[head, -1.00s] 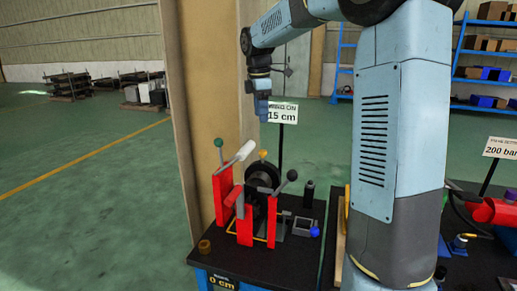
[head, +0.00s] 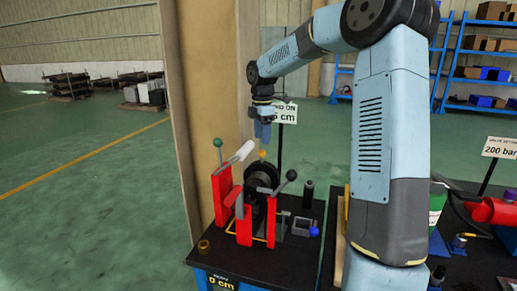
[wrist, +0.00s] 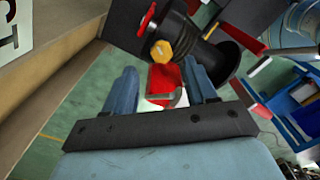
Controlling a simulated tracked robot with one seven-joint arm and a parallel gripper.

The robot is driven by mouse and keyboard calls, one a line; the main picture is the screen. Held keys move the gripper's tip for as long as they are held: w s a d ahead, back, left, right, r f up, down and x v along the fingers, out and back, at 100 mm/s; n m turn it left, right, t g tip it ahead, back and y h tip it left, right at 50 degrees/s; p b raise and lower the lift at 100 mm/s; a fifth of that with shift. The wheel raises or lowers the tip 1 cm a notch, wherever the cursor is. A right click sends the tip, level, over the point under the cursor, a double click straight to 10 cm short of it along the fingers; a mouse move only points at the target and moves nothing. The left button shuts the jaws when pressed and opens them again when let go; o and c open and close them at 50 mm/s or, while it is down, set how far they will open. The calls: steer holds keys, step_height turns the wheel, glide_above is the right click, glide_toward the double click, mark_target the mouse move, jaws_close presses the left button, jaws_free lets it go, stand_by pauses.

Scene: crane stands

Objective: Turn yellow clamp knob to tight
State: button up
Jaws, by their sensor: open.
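The yellow clamp knob (head: 262,155) shows small at the top of the red winch stand (head: 222,196) in the head view. In the wrist view the yellow knob (wrist: 162,50) is faceted and lies just beyond and between my fingertips, near a small red handle (wrist: 147,18). My gripper (head: 263,139) points down above the stand, a short way over the knob. The knob's present setting cannot be read.
The stand carries a black drum (head: 262,180), a white-gripped lever (head: 242,153), a green-balled lever (head: 218,143) and a dark-balled lever (head: 291,175). A tan post (head: 200,110) rises close on the left. A sign (head: 288,113) stands behind my gripper. A display reads 0 cm.

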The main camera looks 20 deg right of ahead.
mark_target(262, 150)
steer(key=shift+f, duration=2.65)
